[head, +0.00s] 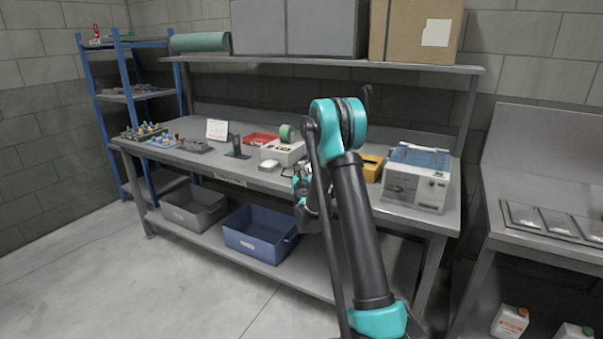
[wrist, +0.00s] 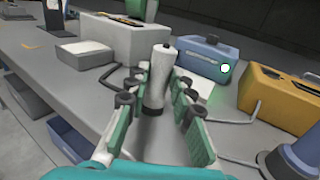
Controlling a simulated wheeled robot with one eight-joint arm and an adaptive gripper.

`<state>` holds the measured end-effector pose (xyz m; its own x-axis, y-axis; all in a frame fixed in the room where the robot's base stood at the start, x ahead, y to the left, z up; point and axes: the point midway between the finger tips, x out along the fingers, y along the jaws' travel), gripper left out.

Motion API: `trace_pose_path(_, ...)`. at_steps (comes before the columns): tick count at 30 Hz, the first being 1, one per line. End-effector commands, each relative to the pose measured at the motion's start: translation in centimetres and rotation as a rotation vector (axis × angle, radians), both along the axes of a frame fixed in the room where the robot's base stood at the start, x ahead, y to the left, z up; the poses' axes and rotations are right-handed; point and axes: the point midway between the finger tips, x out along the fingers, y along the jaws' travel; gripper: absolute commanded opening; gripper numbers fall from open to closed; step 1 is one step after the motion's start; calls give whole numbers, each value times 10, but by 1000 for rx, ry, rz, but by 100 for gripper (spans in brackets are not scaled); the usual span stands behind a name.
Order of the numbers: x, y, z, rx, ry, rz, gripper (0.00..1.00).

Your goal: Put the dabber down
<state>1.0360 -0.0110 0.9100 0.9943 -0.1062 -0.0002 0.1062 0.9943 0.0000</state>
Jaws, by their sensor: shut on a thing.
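The dabber (wrist: 160,78), a pale bottle-like cylinder with a dark cap, stands roughly upright in the wrist view. My gripper (wrist: 153,96) has its grey-and-green fingers on both sides of the dabber and is shut on it. I cannot tell whether the dabber's lower end touches the bench. In the head view my gripper (head: 301,183) is over the front part of the workbench (head: 232,170). My arm partly covers it there, and the dabber is too small to make out.
A pale grey box (wrist: 122,42), a small white block (wrist: 84,52), a blue box (wrist: 205,58) and a yellow box (wrist: 275,95) stand around the dabber. A white machine (head: 415,185) stands at the bench's right end. Bins (head: 260,238) sit on the lower shelf.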

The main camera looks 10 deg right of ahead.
Motion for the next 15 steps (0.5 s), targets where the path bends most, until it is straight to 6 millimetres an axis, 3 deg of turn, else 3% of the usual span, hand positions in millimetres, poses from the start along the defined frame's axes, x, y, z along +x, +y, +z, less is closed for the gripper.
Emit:
trace_pose_path(3, 0, 0, -3, 0, 0, 0, 4)
trace_pose_path(4, 0, 0, -2, 0, 0, 0, 25)
trace_pose_path(8, 0, 0, -2, 0, 0, 0, 42)
trace_pose_path(15, 0, 0, -2, 0, 0, 0, 44)
